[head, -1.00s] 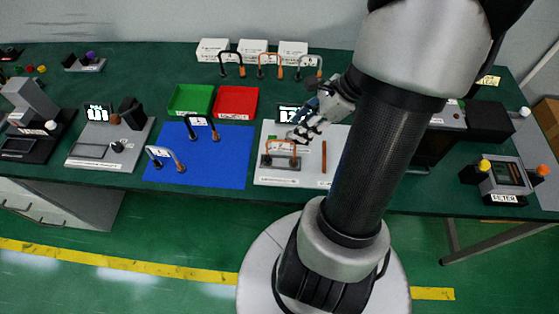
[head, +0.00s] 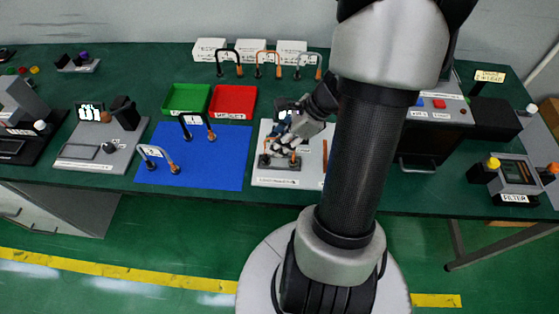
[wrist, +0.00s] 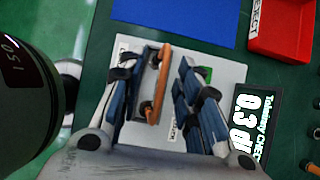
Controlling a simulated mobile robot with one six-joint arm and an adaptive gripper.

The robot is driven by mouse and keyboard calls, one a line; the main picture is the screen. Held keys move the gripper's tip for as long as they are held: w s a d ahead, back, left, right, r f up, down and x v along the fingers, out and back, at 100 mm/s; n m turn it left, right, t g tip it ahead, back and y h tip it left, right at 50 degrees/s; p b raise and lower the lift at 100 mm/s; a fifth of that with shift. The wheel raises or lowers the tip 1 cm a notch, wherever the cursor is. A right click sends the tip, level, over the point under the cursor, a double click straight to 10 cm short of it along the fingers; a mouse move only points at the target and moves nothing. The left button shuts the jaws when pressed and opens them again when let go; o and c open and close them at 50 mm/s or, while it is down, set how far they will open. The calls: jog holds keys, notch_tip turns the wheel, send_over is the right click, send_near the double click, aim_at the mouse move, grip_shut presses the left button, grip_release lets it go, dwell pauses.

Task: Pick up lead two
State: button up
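An orange lead (head: 294,150) stands on the white tester plate (head: 310,140). In the wrist view the lead (wrist: 158,85) lies between the two blue-padded fingers of my gripper (wrist: 157,72), with gaps on both sides. My gripper (head: 281,146) is open and low over the plate. I cannot read a number on this lead. Two other tagged leads stand on the blue mat (head: 215,170): a black one (head: 197,126) with a tag that seems to read 1, and a grey-and-orange one (head: 157,160) with a tag that seems to read 2.
The tester's display (wrist: 250,120) stands beside the plate. Green (head: 185,98) and red (head: 233,101) trays are behind the mat. Several leads and white blocks (head: 250,48) line the back. A dark machine (head: 437,130) stands right of my arm. A filter unit (head: 517,178) is at far right.

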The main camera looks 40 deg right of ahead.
jog(key=shift+c, duration=0.3)
grip_shut()
jog(key=shift+r, duration=0.1)
